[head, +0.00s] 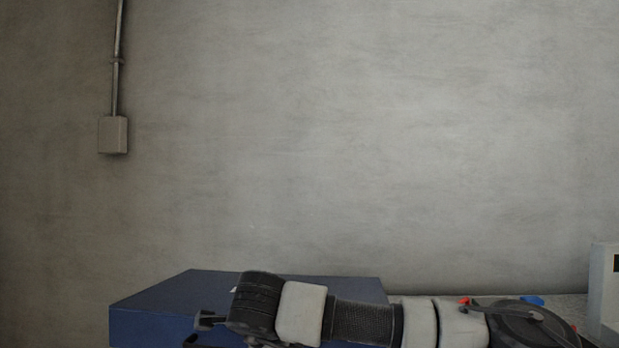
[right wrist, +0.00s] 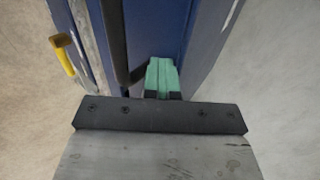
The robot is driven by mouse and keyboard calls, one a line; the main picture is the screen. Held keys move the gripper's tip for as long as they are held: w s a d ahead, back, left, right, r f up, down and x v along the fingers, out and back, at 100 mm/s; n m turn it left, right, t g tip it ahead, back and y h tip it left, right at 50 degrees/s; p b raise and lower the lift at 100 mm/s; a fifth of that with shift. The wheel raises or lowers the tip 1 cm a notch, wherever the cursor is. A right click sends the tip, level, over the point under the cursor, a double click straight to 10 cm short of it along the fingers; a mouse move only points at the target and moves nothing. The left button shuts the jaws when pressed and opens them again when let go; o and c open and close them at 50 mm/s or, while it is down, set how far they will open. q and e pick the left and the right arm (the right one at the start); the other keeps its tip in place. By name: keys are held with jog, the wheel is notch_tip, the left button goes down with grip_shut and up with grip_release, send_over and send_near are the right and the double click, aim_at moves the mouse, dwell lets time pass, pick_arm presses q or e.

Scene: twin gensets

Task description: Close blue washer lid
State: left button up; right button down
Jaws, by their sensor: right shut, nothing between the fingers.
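The blue washer (head: 220,283) stands low in the head view, left of centre. Its top face shows flat, and my right arm crosses in front of it from the right. I cannot tell from this view how the lid stands. My right gripper (head: 199,329) is at the washer's front, partly cut off by the bottom edge. In the right wrist view, the right gripper (right wrist: 162,75) has its green fingertips together and empty, in front of blue panels (right wrist: 150,30) of the washer. I cannot tell whether they touch. My left gripper is out of view.
A yellow handle-like part (right wrist: 63,55) and a dark bar (right wrist: 113,40) are left of the fingertips. A grey wall (head: 350,140) with a conduit box (head: 113,135) rises behind. A pale cabinet (head: 606,290) stands at the far right.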

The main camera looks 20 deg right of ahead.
jog(key=shift+w+d, duration=0.1)
jog(key=shift+d, duration=0.2)
